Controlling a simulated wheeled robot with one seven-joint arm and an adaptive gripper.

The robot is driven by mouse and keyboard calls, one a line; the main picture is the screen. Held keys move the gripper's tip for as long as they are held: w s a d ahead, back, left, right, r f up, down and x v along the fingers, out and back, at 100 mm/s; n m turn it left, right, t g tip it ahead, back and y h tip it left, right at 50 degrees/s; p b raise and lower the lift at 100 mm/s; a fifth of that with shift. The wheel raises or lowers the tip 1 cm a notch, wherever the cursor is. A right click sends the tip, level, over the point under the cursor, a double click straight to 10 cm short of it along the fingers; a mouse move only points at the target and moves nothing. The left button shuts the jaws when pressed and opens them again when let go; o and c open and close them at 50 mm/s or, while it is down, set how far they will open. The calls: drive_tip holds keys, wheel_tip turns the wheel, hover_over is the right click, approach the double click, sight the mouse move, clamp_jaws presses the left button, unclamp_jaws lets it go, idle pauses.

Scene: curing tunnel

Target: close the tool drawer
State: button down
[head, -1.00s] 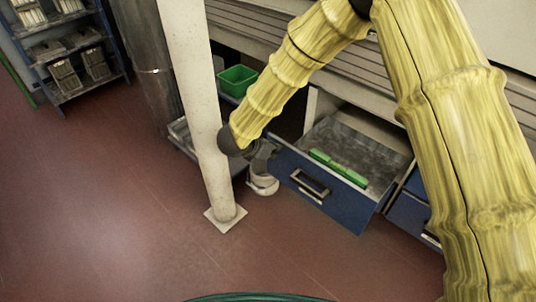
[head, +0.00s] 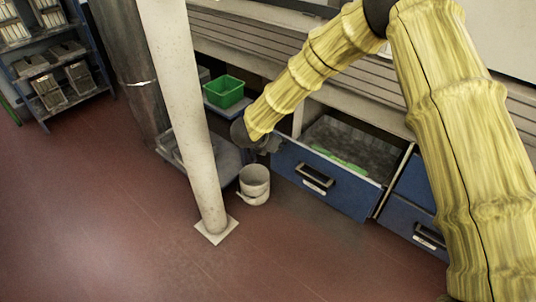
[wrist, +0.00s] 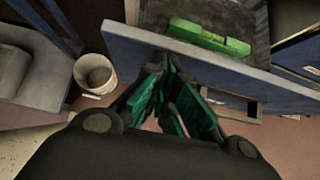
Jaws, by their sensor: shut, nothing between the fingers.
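The tool drawer (head: 335,185) is a blue-fronted drawer under the bench, pulled partly out, with a dark handle and a green item (head: 340,158) lying inside. In the wrist view its blue front panel (wrist: 135,42) crosses the picture, with the green item (wrist: 208,36) behind it. My gripper (wrist: 172,75) is shut and empty, its green-padded fingertips at the outer face of the drawer front, apparently touching it; the exact contact is hard to tell. In the head view my gripper (head: 272,150) is dark and small, at the left end of the drawer front.
A white bucket (head: 254,184) stands on the floor below my gripper. A white post (head: 190,120) rises to the left. A green bin (head: 223,92) sits on a low shelf behind. Another blue drawer (head: 412,222) is at the right. The floor at front left is clear.

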drive_tip(key=w+d, duration=1.3)
drive_tip(key=w, duration=0.4)
drive_tip(key=shift+w+r, duration=0.15)
drive_tip(key=shift+w, duration=0.25)
